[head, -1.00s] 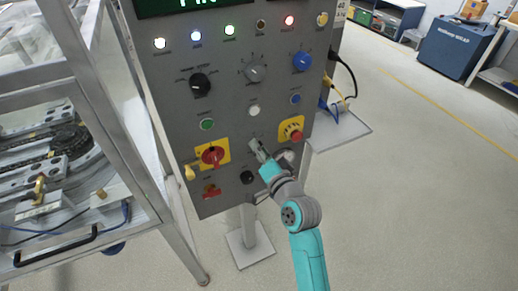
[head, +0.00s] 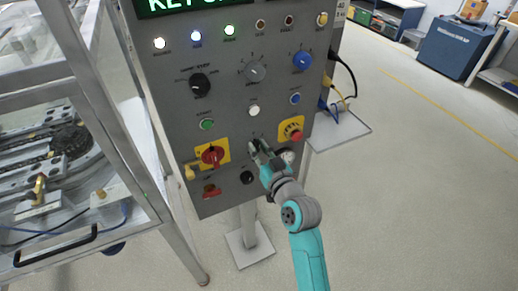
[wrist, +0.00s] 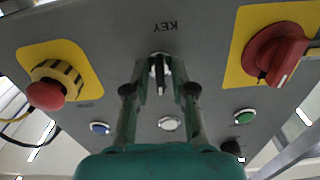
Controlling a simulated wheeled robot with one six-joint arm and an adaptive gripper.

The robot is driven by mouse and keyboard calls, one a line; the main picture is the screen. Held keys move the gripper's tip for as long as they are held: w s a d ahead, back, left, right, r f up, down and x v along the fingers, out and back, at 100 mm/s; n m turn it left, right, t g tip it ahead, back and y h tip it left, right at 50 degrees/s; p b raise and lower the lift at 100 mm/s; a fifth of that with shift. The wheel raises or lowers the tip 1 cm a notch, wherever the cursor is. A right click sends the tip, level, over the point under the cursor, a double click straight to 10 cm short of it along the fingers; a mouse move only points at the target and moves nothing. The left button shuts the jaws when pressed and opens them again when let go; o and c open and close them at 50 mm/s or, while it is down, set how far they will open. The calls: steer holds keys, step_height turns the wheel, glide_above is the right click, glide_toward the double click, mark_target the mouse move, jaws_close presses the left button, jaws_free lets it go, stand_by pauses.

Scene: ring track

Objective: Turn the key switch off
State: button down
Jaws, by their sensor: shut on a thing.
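The key switch (wrist: 159,60) sits under the label KEY on the grey panel in the wrist view.
A red rotary switch on a yellow plate (head: 212,156) is left of my gripper. A red emergency stop button (head: 296,136) is close on the right. The display (head: 190,5) reads KEY and a cut-off word.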

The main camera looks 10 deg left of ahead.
steer(key=shift+n, duration=0.7)
steer(key=c, duration=1.3)
jaws_free()
steer(key=shift+o, duration=0.2)
steer(key=v, duration=1.2)
steer(key=shift+d+f, duration=0.1)
